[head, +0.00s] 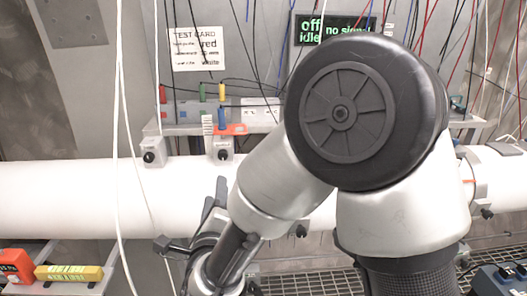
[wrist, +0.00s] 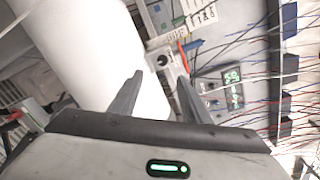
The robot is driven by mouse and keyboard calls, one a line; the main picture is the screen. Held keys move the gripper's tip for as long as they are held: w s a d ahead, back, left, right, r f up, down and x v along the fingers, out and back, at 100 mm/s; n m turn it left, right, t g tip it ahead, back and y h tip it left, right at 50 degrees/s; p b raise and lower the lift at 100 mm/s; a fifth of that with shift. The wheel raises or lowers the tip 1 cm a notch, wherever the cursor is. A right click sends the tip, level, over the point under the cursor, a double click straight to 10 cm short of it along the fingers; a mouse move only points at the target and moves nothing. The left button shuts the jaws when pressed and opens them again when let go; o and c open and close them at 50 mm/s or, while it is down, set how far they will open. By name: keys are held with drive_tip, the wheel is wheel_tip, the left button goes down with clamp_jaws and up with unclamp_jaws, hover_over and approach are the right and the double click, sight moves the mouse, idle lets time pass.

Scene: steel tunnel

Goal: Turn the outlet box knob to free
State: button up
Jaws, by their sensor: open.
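Small grey boxes with black knobs sit along the white pipe (head: 60,197); I cannot tell for certain which is the outlet box. One box (head: 223,146) has its knob (head: 223,155) below an orange piece. What looks like the same box, with its black knob (wrist: 162,60), shows in the wrist view beyond my fingertips. Another knob (head: 149,157) is on a box further left. My gripper (head: 190,221) is in front of the pipe, below these boxes. In the wrist view my gripper (wrist: 160,78) is open and empty, apart from the knob. The knob's marking is unreadable.
A shelf (head: 185,130) with colored pegs runs above the pipe. A sign reading off, no signal, idle (head: 333,29) and a test card (head: 198,48) are behind. Thin wires hang in front. A yellow level (head: 68,272) lies lower left, a blue-grey box (head: 497,280) lower right.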

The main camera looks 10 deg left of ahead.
drive_tip(key=m+p, duration=0.1)
drive_tip(key=p, duration=0.2)
approach(222, 157)
drive_tip(key=shift+t+h, duration=0.3)
drive_tip(key=x, duration=0.8)
drive_tip(key=shift+w+a+f, duration=0.15)
drive_tip(key=shift+w+f, duration=0.05)
drive_tip(key=shift+w, duration=0.05)
drive_tip(key=c, duration=1)
drive_tip(key=shift+c, duration=0.2)
